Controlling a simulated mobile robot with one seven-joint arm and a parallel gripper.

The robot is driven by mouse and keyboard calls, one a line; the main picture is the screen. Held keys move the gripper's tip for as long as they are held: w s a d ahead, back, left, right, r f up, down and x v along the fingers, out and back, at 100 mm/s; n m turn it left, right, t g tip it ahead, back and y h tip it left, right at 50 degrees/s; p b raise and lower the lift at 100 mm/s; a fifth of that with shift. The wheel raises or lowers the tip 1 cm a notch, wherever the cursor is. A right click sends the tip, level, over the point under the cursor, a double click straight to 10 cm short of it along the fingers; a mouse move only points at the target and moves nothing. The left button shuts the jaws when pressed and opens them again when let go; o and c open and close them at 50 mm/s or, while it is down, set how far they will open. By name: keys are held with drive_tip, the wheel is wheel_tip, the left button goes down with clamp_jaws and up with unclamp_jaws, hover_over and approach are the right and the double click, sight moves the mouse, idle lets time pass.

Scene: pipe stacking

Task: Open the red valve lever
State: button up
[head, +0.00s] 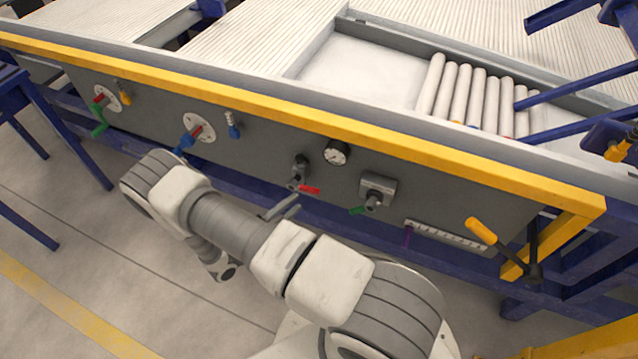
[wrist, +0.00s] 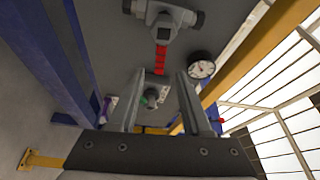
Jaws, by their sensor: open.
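The red valve lever (head: 310,190) sticks out to the right from its grey valve body (head: 299,172) on the dark panel. In the wrist view the red lever (wrist: 161,58) runs down from the valve body (wrist: 165,14) toward the gap between my fingertips. My gripper (wrist: 158,75) is open, with one finger on each side of the lever's line. I cannot tell whether the lever end is between the fingers in depth; no contact shows. In the head view my gripper's fingers (head: 281,207) show just below and left of the lever; the rest is hidden behind my arm.
A pressure gauge (head: 337,153) sits right of the valve. A second valve (head: 377,190) with a green lever (head: 357,210) is farther right. A yellow rail (head: 330,134) runs above the panel. A yellow-handled lever (head: 482,231) stands at the right end. White pipes (head: 458,92) lie above.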

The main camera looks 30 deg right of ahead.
sight(313, 188)
drive_tip(key=b+x, duration=0.1)
drive_tip(key=x, duration=0.9)
drive_tip(key=shift+d, duration=0.2)
clamp_jaws()
idle(1.0)
